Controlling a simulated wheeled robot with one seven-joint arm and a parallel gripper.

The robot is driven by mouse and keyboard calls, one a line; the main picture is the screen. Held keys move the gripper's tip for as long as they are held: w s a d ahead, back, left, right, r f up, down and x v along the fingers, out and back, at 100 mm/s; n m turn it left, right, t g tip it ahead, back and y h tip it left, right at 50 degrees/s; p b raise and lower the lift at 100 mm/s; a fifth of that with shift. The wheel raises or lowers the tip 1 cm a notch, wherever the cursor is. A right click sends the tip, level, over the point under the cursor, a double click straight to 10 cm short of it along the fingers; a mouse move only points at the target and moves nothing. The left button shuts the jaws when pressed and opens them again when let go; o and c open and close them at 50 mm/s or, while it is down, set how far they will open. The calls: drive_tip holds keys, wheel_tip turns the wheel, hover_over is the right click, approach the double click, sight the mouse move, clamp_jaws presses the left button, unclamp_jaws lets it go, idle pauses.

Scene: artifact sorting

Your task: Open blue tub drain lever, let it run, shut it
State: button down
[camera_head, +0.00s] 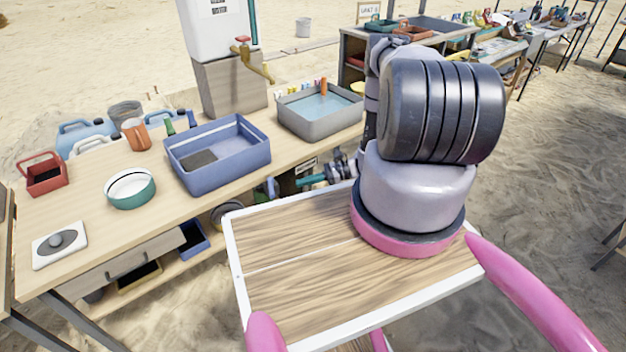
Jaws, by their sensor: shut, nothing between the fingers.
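The blue tub (243,172) stands on the wooden bench, left of centre. A dark grey patch lies on its floor at the left; I cannot tell whether it holds water. A small blue piece (271,187) shows at the bench's front edge below the tub's right corner. It may be the drain lever, but it is too small to tell its position. My own arm hides part of the bench to the right.
A grey tub (322,126) of water stands right of the blue tub. A white tank (213,30) with a brass tap is behind. A green-rimmed bowl (131,190) and red caddy (43,175) are left. A blue bin (194,240) and dark round pan sit on the shelf below.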

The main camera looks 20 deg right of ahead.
drive_tip(key=x, duration=0.7)
drive_tip(key=shift+a, duration=0.35)
drive_tip(key=shift+w+f, duration=0.1)
